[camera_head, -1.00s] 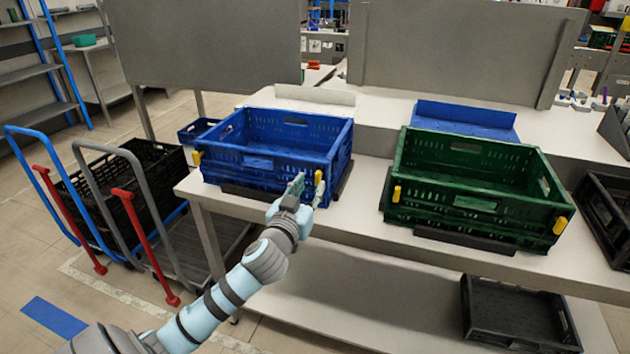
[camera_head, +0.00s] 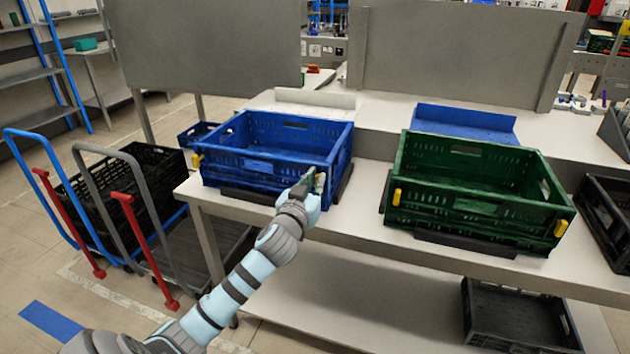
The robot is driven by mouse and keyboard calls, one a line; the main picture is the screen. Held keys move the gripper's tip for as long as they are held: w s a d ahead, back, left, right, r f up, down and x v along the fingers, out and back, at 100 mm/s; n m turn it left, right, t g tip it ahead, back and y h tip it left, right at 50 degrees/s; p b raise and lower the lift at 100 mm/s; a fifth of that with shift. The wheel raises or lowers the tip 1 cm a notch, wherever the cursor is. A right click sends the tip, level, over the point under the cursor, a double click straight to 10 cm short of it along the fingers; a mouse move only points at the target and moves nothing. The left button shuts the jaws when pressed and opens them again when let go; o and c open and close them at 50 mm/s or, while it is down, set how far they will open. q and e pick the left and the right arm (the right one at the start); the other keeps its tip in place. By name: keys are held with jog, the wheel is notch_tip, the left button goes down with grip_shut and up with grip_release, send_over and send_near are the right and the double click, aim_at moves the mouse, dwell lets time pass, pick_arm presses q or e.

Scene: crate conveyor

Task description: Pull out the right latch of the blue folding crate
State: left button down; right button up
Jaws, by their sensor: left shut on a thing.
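The blue folding crate (camera_head: 262,163) stands open and upright on the left part of the grey table. Its left yellow latch (camera_head: 197,160) shows at the front left corner. My left gripper (camera_head: 318,181) is at the crate's front right corner, shut on the right latch there. The gripper hides most of that latch; only a little yellow shows between the fingers. The crate looks empty. My right gripper is not in view.
A green crate (camera_head: 408,167) with yellow latches stands to the right on the same table (camera_head: 372,205). Black crates lie at the far right and on the lower shelf. Hand carts (camera_head: 110,190) stand at the left. Table space between the two crates is free.

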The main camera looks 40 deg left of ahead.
pick_arm(q)
jog(key=shift+p+v, duration=0.35)
jog(key=shift+v, duration=0.45)
jog(key=shift+s+r, duration=0.1)
jog(key=shift+s, duration=0.1)
jog(key=c, duration=1.9)
grip_release()
jog(key=shift+w, duration=0.2)
jog(key=shift+c, duration=0.2)
jog(key=shift+o, duration=1.4)
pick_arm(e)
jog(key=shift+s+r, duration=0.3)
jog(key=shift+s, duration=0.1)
pick_arm(q)
jog(key=shift+s, duration=0.15)
